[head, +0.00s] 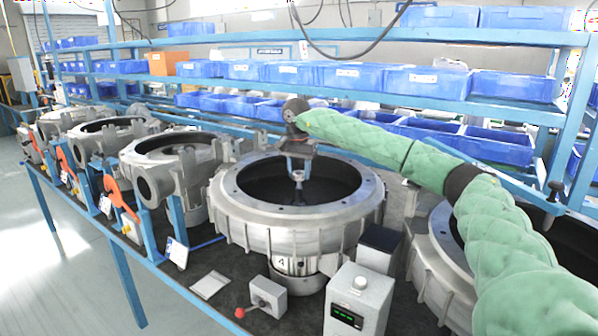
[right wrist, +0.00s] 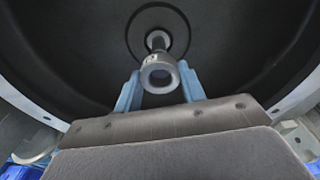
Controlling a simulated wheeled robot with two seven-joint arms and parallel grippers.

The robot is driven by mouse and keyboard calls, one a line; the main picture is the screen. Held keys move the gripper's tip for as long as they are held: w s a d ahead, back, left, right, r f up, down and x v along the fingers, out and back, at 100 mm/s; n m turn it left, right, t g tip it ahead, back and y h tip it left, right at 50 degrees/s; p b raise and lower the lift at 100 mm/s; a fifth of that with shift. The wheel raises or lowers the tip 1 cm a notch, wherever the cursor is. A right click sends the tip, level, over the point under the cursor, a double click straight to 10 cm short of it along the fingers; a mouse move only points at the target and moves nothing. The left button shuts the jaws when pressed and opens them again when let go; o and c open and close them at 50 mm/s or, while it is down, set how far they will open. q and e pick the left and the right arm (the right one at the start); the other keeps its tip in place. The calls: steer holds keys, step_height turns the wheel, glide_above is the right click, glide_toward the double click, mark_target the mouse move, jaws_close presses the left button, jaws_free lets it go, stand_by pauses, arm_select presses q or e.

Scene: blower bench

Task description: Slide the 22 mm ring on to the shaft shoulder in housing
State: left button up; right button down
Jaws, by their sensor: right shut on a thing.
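The housing (head: 232,219) is a large round metal casing, open at the top with a dark inside, marked 4 on its front. In the right wrist view, the shaft (right wrist: 157,40) stands at the centre of the dark housing floor (right wrist: 90,50). My right gripper (head: 297,170) points down into the housing opening. Its blue fingers are shut on a small grey metal ring (right wrist: 160,77), which also shows in the head view (head: 298,176). The ring appears close to the shaft; I cannot tell whether they touch. My left gripper is not in view.
Similar housings (head: 175,150) stand in a row at left, and another (head: 430,260) at right. A grey box with a display (head: 357,300) and a small box with a red knob (head: 264,297) stand in front. Blue bins (head: 350,76) fill the shelves behind.

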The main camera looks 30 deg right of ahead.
stand_by(0.3)
stand_by(0.5)
steer(key=shift+f, duration=0.4)
